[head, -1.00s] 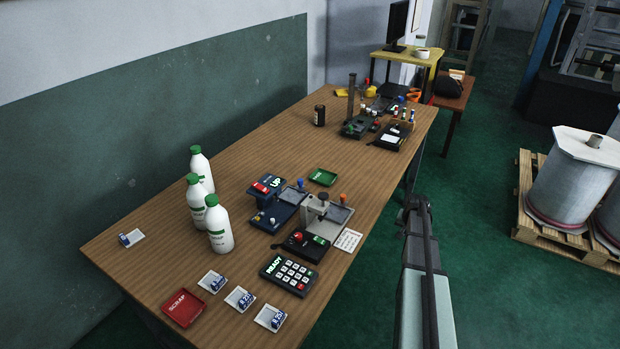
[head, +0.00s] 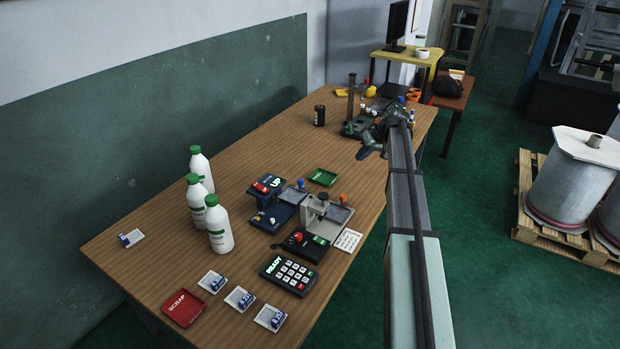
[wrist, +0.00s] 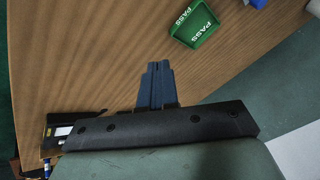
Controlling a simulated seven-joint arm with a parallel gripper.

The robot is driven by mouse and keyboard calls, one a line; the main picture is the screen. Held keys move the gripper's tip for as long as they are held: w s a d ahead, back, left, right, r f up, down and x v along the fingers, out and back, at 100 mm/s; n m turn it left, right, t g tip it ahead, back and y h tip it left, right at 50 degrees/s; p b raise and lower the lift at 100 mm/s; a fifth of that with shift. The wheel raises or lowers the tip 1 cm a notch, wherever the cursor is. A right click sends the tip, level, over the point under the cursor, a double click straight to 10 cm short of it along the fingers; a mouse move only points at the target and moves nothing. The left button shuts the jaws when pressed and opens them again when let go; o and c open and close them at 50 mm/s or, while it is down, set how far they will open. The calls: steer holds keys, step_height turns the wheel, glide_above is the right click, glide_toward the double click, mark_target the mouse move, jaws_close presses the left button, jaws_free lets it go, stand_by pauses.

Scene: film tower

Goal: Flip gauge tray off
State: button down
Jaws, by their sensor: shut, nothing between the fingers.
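A blue bench device (head: 280,211) with a lit "UP" panel (head: 267,187) and a flat grey plate (head: 294,195) stands mid-table. Beside it is a grey device (head: 312,212) with a post and another flat plate (head: 339,213). I cannot tell for certain which plate is the gauge tray. My gripper (head: 362,154) is over the right side of the table, beyond and to the right of both devices, touching neither. In the wrist view its fingers (wrist: 157,66) are together and empty, pointing towards the green PASS tray (wrist: 194,24).
The green tray also shows in the head view (head: 322,177). White bottles (head: 218,228) stand at the left. A READY keypad (head: 288,273), a red-button box (head: 305,246) and a red SCRAP tray (head: 182,308) are nearer. A dark canister (head: 319,115) stands further back; bare wood lies between.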

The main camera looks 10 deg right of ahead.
mark_target(294, 190)
steer(key=a+n+g+y, duration=0.2)
steer(key=a+n, duration=0.2)
steer(key=a, duration=0.6)
steer(key=shift+w+r+y, duration=0.15)
steer(key=shift+w+y, duration=0.2)
steer(key=shift+y, duration=0.05)
steer(key=x, duration=0.9)
steer(key=a, duration=0.2)
steer(key=a+f, duration=0.1)
steer(key=shift+s, duration=0.35)
steer(key=shift+s+a, duration=0.2)
steer(key=shift+a, duration=0.4)
